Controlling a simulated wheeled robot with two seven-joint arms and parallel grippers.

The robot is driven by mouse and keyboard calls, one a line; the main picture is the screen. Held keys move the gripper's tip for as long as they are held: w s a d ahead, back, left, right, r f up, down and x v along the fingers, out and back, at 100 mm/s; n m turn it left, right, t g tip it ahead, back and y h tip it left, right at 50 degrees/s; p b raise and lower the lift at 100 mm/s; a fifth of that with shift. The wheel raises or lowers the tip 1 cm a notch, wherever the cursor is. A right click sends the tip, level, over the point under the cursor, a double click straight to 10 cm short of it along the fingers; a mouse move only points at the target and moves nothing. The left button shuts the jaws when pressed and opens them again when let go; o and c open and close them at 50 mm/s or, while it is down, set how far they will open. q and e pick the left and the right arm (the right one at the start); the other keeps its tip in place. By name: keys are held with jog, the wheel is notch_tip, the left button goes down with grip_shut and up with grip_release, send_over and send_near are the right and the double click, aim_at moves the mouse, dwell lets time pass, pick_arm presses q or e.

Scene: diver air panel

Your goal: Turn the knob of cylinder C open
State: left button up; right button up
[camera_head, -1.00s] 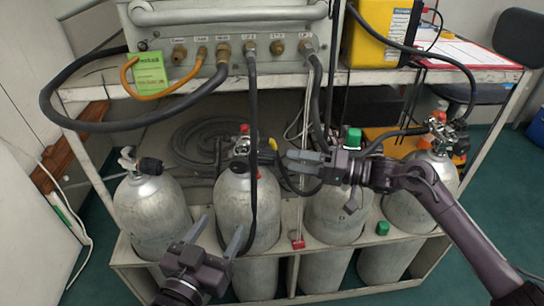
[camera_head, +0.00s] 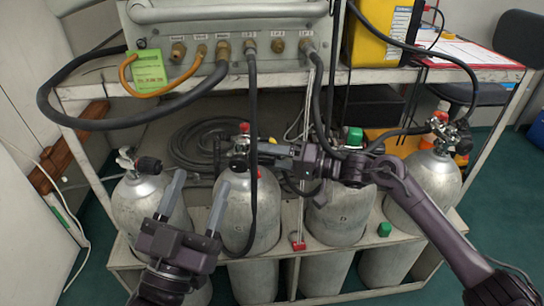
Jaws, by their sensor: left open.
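Four grey cylinders stand in a rack; I cannot read which one is C. The second from the left (camera_head: 236,211) has a valve with a red top (camera_head: 244,128). The third (camera_head: 341,215) has a green cap (camera_head: 354,137) above it and is partly behind my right arm. My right gripper (camera_head: 268,153) points left, its fingertips close to the second cylinder's valve; contact and jaw gap are unclear. My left gripper (camera_head: 198,187) is open and empty, pointing up in front of the first (camera_head: 138,208) and second cylinders.
Hoses hang from the panel (camera_head: 225,55) and one runs down in front of the second cylinder. A red tag (camera_head: 299,246) and a green block (camera_head: 384,229) are on the rack's front rail. A yellow case (camera_head: 380,35) stands on the shelf.

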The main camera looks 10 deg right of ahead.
jog(key=c, duration=1)
jog(key=shift+n+p, duration=0.8)
jog(key=shift+n, duration=0.1)
jog(key=n+p, duration=0.1)
jog(key=n, duration=0.2)
jog(key=shift+n+y, duration=0.3)
jog(key=shift+n, duration=0.4)
pick_arm(q)
notch_tip(320, 180, down, 21)
jog(key=s+g+y, duration=0.2)
jog(key=g+y, duration=0.2)
jog(key=g, duration=0.6)
jog(key=shift+d+r+g, duration=0.15)
jog(key=shift+d+g, duration=0.25)
jog(key=shift+d, duration=0.05)
pick_arm(e)
jog(key=shift+n, duration=0.4)
pick_arm(q)
jog(key=shift+s, duration=0.15)
pick_arm(e)
jog(key=o, duration=1)
